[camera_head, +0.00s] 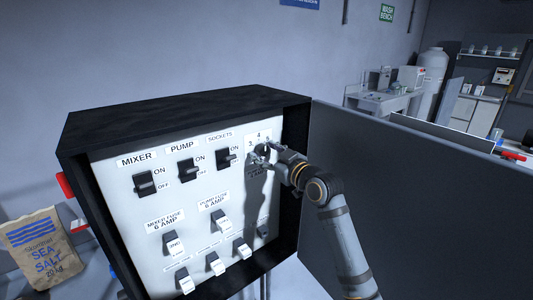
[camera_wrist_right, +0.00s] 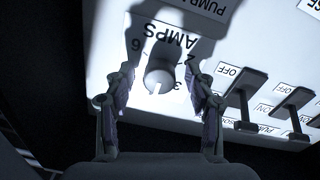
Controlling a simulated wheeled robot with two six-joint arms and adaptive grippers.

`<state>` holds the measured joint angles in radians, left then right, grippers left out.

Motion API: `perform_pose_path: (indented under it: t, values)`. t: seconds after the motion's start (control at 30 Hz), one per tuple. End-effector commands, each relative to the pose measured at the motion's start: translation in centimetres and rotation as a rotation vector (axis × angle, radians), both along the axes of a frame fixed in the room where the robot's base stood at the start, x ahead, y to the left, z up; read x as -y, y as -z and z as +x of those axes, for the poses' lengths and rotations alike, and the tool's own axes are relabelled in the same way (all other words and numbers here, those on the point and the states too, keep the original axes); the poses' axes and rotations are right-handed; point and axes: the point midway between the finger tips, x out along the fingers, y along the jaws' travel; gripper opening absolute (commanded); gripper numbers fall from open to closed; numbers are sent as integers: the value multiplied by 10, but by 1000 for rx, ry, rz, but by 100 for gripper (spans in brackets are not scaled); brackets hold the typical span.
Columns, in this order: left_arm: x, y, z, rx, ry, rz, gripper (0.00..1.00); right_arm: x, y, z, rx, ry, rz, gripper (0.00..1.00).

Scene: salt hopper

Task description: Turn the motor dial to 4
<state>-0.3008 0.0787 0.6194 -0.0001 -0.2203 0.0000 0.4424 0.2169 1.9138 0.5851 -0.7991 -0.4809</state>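The motor dial is a round grey knob (camera_wrist_right: 160,80) on the white panel. It shows upside down in the right wrist view, with "AMPS" and the numbers 2, 3 and 6 around it. A white pointer mark on the knob points toward the picture bottom, slightly left. The 4 is not readable there, but in the head view a 4 shows above the dial. My right gripper (camera_wrist_right: 160,82) has one finger on each side of the knob, with gaps visible; it also shows in the head view (camera_head: 262,152), hiding most of the dial. My left gripper is out of view.
The black control box (camera_head: 180,115) holds mixer, pump and sockets switches (camera_head: 187,170) left of the dial, with fuses below. Its grey open door (camera_head: 400,200) stands to the right, behind my right arm. A salt sack (camera_head: 42,250) stands at lower left.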

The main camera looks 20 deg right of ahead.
Motion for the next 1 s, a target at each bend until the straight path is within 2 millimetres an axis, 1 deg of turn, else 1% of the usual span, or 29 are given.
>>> perform_pose_path:
  t: [0.17, 0.27, 0.37, 0.5, 0.6, 0.7, 0.83, 1.0]
  values:
    - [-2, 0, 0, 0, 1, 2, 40, 0, -1, 0, 2, -1, 1, 55]
    - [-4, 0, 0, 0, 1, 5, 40, 0, -7, 0, 4, 0, 0, 55]
    - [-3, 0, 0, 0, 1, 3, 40, 0, -24, 0, 8, 0, 0, 55]
    - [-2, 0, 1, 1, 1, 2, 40, 0, -56, 0, 7, 0, 0, 55]
    - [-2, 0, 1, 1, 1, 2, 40, 0, -76, 1, 5, 0, 1, 55]
    - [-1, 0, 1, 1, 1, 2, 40, 0, -91, 1, 4, 0, 0, 55]
    - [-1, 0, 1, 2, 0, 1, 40, 0, -99, 1, 2, -1, 1, 55]
    - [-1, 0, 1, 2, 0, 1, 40, 0, -100, 1, 0, 0, 1, 55]
